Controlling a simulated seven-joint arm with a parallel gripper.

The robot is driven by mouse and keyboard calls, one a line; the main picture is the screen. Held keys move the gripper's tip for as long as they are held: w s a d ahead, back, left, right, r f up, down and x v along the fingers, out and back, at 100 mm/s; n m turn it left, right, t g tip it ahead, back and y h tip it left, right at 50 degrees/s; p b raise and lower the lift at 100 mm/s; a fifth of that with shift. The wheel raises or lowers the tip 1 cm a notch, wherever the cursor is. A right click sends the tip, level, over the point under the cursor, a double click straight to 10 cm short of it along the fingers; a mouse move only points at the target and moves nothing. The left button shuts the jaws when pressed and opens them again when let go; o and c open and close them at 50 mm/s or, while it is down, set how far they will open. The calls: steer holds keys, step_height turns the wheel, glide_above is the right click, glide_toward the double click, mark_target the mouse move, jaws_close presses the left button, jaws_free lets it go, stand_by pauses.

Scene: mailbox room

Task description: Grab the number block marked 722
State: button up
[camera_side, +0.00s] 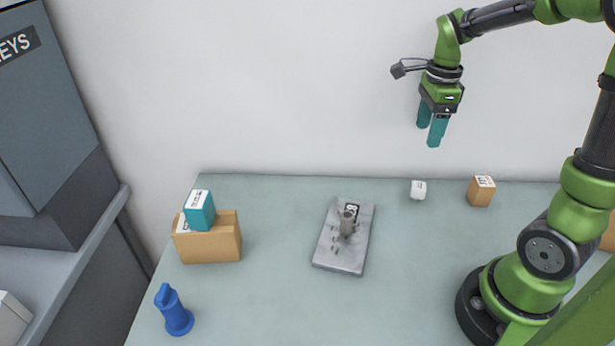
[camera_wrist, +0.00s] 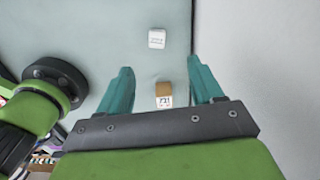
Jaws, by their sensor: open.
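A small brown block (camera_side: 481,192) with a white label on top stands at the back right of the table. It also shows in the wrist view (camera_wrist: 164,90), low between my fingers, with a label (camera_wrist: 165,101) that reads 72 and a last digit I cannot make out for sure. A small white block (camera_side: 418,190) stands to its left; it shows in the wrist view (camera_wrist: 157,38) too. My gripper (camera_side: 429,136) is open and empty, pointing down high above the table's back edge. In the wrist view its teal fingers (camera_wrist: 160,64) are spread apart.
A teal box (camera_side: 200,212) sits on a cardboard box (camera_side: 221,243) at the left. A blue piece (camera_side: 173,311) stands front left. A grey plate (camera_side: 342,254) with a stamp-like post lies mid-table. The wall (camera_side: 300,90) rises behind the table (camera_side: 280,310).

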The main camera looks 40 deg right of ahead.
steer(key=m, duration=0.3)
glide_above(420, 185)
steer(key=f, duration=0.7)
steer(key=w+f, duration=0.1)
steer(key=f, duration=0.3)
steer(key=shift+a, duration=0.15)
steer(key=shift+s+f, duration=0.25)
steer(key=shift+f, duration=1.1)
steer(key=shift+s+f, duration=0.2)
steer(key=shift+f, duration=1.1)
steer(key=shift+c, duration=0.3)
steer(key=c, duration=1)
